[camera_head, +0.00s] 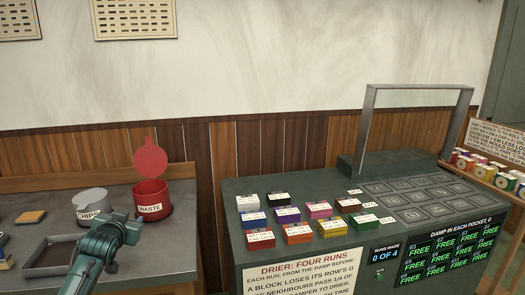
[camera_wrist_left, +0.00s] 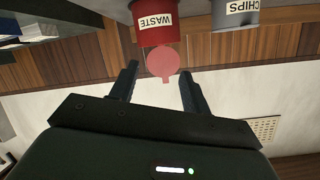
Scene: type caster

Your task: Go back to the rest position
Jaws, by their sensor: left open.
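My left gripper (camera_head: 126,222) is in the lower left of the head view, above the left bench near the grey CHIPS tin (camera_head: 90,201) and the red WASTE bin (camera_head: 152,199). In the left wrist view my left gripper (camera_wrist_left: 158,82) has its two dark fingers apart with nothing between them. That view is upside down and shows the WASTE bin (camera_wrist_left: 157,24) and the CHIPS tin (camera_wrist_left: 236,16) beyond the fingers. My right gripper shows in neither view.
A shallow dark tray (camera_head: 50,258) lies left of my arm. The drier bench (camera_head: 235,205) on the right bears several coloured labelled blocks, a grid of pockets (camera_head: 412,190) and a tall metal frame (camera_head: 370,125). A rack of colourful spools stands at far right.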

